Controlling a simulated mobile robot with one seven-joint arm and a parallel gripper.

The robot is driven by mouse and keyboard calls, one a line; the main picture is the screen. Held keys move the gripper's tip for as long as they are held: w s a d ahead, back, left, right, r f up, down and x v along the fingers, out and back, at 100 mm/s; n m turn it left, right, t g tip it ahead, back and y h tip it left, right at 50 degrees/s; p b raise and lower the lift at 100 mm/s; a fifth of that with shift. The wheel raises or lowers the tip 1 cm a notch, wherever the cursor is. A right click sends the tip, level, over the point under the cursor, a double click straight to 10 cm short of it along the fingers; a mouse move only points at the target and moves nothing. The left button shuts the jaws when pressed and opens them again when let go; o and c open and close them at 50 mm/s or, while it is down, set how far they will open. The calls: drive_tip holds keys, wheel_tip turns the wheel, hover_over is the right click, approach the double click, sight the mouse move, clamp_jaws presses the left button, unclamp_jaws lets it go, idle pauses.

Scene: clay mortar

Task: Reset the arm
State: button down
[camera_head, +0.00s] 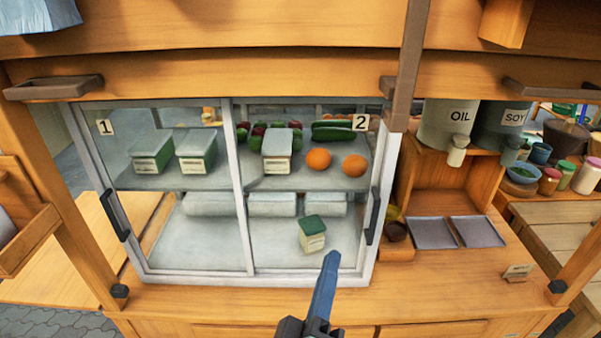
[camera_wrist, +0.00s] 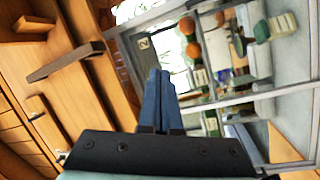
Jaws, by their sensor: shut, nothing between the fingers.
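My gripper (camera_head: 328,262) points up and forward at the bottom centre of the head view, in front of the lower right part of the glass cabinet (camera_head: 240,200). In the wrist view its two blue fingers (camera_wrist: 157,75) lie together with nothing between them. The gripper appears apart from the cabinet. The cabinet's sliding doors, marked 1 and 2, look shut. A green-lidded box (camera_head: 312,235) stands behind door 2 on the lower level, just left of my fingertips in the head view.
Door 2's dark handle (camera_head: 373,215) is right of my gripper. Grey trays (camera_head: 455,232) lie on the wooden counter (camera_head: 440,280), below the oil dispenser (camera_head: 448,125) and soy dispenser (camera_head: 503,128). A wooden post (camera_head: 408,65) stands above the cabinet's right side.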

drive_tip(key=s+a+r+m+t+y, duration=0.1)
drive_tip(key=s+r+m+t, duration=0.1)
drive_tip(key=r, duration=1)
drive_tip(key=s+a+r+m+t+y, duration=0.1)
drive_tip(key=s+r+m+t+y, duration=0.1)
drive_tip(key=r, duration=1.1)
drive_tip(key=s+a+r+m+t+y, duration=0.2)
drive_tip(key=s+r+m+t, duration=0.1)
drive_tip(key=r, duration=1)
drive_tip(key=shift+s+r+m+t, duration=0.15)
drive_tip(key=shift+m+t, duration=0.65)
drive_tip(key=shift+m, duration=0.4)
